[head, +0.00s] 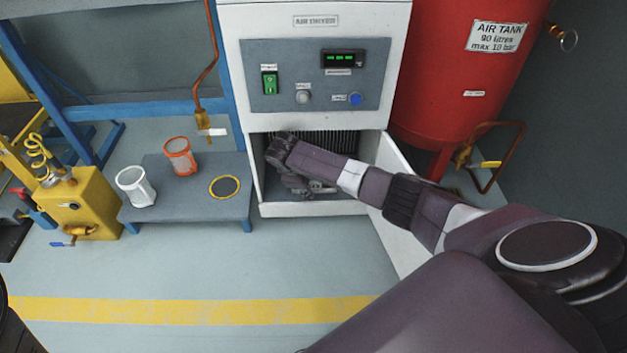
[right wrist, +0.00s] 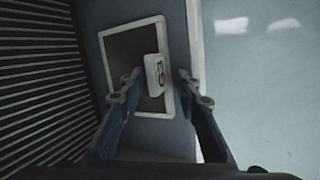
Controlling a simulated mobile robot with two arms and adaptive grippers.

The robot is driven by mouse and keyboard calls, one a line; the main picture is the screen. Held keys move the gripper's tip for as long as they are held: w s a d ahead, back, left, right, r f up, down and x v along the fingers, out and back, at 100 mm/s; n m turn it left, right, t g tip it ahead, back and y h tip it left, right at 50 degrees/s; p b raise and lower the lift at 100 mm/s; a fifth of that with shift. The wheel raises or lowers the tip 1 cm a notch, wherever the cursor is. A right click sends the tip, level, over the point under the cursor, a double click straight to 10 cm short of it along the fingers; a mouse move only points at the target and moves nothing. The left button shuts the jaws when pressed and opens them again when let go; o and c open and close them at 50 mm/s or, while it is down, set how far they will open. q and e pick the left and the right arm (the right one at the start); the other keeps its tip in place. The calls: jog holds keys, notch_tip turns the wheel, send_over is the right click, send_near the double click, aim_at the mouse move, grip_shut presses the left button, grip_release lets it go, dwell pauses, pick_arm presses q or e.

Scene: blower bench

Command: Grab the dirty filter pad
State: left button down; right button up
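The dirty filter pad (right wrist: 128,48) shows in the right wrist view as a brown-grey panel in a pale frame, with a white tab (right wrist: 155,76) marked "G3" standing out from it. My right gripper (right wrist: 160,74) is open, with one finger on each side of the tab; a gap shows at least on the right side. In the head view my right arm reaches into the open lower bay of the air dryer (head: 315,20), and the right gripper (head: 313,188) is low inside it. The pad cannot be made out there. My left gripper is not in view.
Dark fins (right wrist: 35,85) run close beside the right gripper. The dryer's door (head: 397,165) stands open at the right, near my arm. A low grey bench (head: 185,205) at the left holds a white cup (head: 135,187), an orange-rimmed cup (head: 179,156) and a yellow-rimmed disc (head: 225,187).

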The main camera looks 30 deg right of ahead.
grip_shut()
dwell(0.6)
jog(key=shift+s, duration=0.1)
